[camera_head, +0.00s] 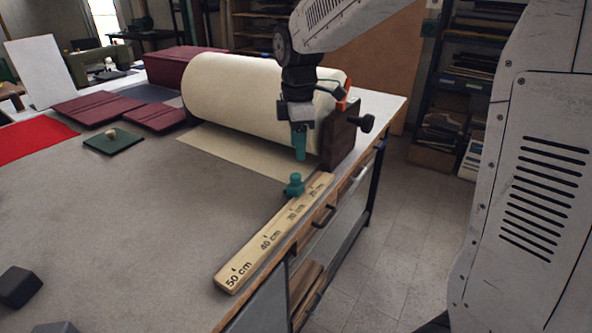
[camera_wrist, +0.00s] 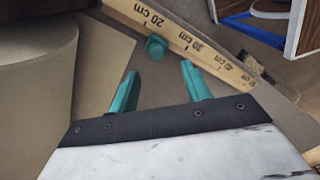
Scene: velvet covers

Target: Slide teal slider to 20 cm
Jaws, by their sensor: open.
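The teal slider (camera_head: 294,186) is a small round knob at the inner edge of a wooden ruler rail (camera_head: 256,253) along the table's right edge. Its place is between the 20 cm and 30 cm labels; the exact reading cannot be told. In the wrist view the slider (camera_wrist: 156,46) is beyond my fingertips, roughly in line with the gap between them. My gripper (camera_wrist: 160,70) has its two teal fingers apart, with nothing between them. In the head view my gripper (camera_head: 300,156) points down above the slider, apart from it, toward the fabric roll.
A large cream fabric roll (camera_head: 250,95) with a dark end block (camera_head: 340,135) stands just behind my gripper. Maroon covers (camera_head: 97,107), a green knobbed block (camera_head: 113,141) and red cloth (camera_head: 32,140) lie left. Dark blocks (camera_head: 18,287) lie front left. The mid-table is clear.

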